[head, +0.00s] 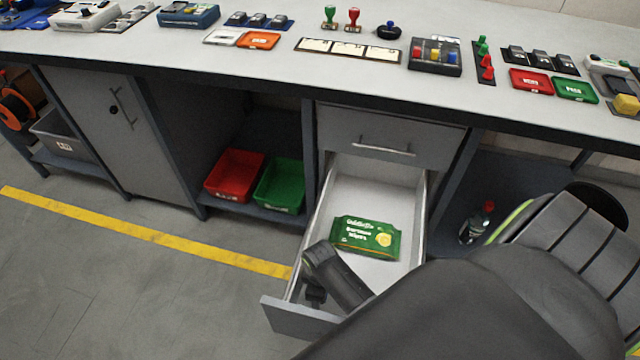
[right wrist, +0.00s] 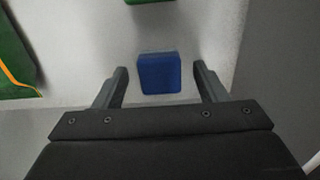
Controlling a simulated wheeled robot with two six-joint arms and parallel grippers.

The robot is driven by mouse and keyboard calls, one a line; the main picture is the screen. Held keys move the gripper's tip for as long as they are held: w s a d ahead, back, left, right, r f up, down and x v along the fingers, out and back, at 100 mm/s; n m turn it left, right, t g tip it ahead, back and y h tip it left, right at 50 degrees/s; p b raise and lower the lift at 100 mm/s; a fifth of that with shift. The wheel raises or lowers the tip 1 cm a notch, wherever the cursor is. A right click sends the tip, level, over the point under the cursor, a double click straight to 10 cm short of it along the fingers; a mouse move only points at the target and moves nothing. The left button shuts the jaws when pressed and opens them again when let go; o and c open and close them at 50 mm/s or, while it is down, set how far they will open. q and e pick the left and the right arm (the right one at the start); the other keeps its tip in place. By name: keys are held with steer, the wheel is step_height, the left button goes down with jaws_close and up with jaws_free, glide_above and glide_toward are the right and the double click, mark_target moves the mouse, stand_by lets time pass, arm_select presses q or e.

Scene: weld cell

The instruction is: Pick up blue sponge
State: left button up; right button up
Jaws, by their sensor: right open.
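The blue sponge (right wrist: 159,74) lies on the pale drawer floor in the right wrist view. It sits between the two fingers of my right gripper (right wrist: 160,82), with a gap on each side. My right gripper is open and not holding it. In the head view my right gripper (head: 314,294) reaches down into the open drawer (head: 387,191), near its front left corner. The sponge cannot be seen in the head view. My left gripper is in neither view.
A green wipes pack (head: 367,238) lies in the drawer behind my right gripper. The drawer walls stand close around the gripper. A closed drawer (head: 385,133) is above. Red (head: 234,176) and green (head: 279,186) bins sit on the shelf to the left.

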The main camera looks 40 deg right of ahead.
steer(key=shift+f, duration=0.3)
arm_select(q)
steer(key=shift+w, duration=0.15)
arm_select(e)
steer(key=c, duration=1.1)
arm_select(q)
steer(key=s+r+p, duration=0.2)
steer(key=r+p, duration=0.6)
steer(key=p, duration=0.2)
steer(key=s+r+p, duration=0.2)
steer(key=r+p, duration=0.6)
steer(key=p, duration=0.1)
arm_select(e)
step_height(320, 180, up, 26)
steer(key=shift+c, duration=0.2)
arm_select(q)
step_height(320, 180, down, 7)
steer(key=b, duration=0.7)
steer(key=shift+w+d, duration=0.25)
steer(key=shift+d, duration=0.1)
arm_select(e)
step_height(320, 180, down, 7)
steer(key=shift+f, duration=0.2)
